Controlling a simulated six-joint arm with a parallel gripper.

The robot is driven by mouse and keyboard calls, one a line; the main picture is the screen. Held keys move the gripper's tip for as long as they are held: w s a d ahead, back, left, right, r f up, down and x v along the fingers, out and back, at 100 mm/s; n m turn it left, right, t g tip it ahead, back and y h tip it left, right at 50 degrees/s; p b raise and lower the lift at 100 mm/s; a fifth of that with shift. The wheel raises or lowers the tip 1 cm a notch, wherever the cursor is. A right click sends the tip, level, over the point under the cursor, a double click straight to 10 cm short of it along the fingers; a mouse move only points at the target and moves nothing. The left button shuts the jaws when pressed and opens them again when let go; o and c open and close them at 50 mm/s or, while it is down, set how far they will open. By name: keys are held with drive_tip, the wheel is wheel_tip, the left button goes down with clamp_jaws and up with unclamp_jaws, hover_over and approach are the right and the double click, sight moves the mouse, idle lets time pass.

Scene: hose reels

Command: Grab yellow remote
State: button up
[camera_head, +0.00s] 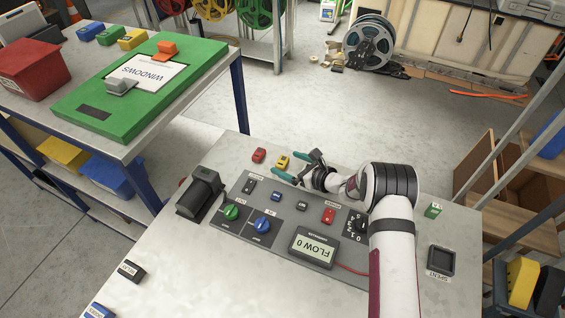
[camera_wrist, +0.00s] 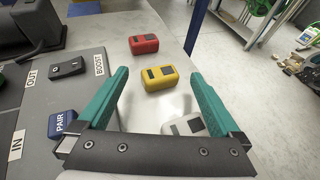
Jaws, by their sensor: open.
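The yellow remote (camera_head: 282,162) lies on the grey table near its far edge. In the wrist view the yellow remote (camera_wrist: 160,78) lies ahead of the open jaws, roughly between the lines of the two fingers. My gripper (camera_head: 295,165) has green fingers spread apart and nothing between the tips. In the wrist view my gripper (camera_wrist: 162,80) shows both fingers reaching forward on either side. A red remote (camera_head: 259,155) lies just left of the yellow one; it also shows in the wrist view (camera_wrist: 144,44).
A dark control panel (camera_head: 290,252) with a green knob (camera_head: 231,212), blue knob (camera_head: 262,225) and FLOW display (camera_head: 315,249) covers the table middle. A black box-like device (camera_head: 200,192) stands at left. A second table (camera_head: 140,140) holds a green board and red bin (camera_head: 33,68).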

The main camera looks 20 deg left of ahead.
drive_tip(key=shift+x, duration=0.95)
drive_tip(key=c, duration=1.3)
